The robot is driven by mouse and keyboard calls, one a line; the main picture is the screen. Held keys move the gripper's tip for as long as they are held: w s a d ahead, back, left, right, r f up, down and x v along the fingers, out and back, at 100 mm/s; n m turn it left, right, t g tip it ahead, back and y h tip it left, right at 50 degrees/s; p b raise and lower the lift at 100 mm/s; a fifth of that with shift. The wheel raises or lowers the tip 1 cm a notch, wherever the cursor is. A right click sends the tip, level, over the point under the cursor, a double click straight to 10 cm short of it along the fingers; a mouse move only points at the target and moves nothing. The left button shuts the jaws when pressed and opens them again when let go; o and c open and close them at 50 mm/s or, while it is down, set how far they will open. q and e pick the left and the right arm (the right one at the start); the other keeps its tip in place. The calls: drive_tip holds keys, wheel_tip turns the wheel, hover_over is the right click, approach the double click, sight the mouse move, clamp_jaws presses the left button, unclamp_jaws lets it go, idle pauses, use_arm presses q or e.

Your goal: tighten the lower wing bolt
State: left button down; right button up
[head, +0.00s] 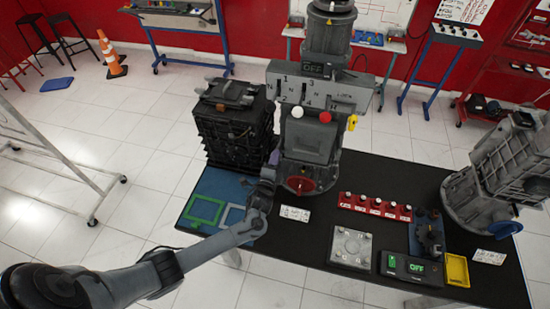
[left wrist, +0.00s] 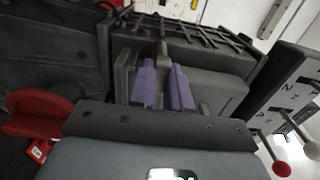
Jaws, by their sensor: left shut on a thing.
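My left gripper (head: 273,158) reaches the left side of the grey engine trainer (head: 310,140) at the middle of the table. In the left wrist view its two purple fingers (left wrist: 165,84) are close together and shut on a small grey-brown metal part, seemingly the lower wing bolt (left wrist: 162,48), which shows just beyond the fingertips. Most of the bolt is hidden between the fingers. In the head view the bolt is hidden by the gripper and the trainer. My right gripper is not in view.
A red part (head: 302,185) sticks out at the trainer's lower front; it shows near the gripper in the left wrist view (left wrist: 38,113). A black ribbed unit (head: 235,125) stands close on the left. A blue mat (head: 222,190) lies in front of it. Another grey trainer (head: 500,175) stands at the right.

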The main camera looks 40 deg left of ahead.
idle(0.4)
use_arm(q)
drive_tip(key=c, duration=1.1)
unclamp_jaws()
drive_tip(key=v, duration=1)
drive_tip(key=shift+s+d, duration=0.15)
drive_tip(key=shift+s, duration=0.2)
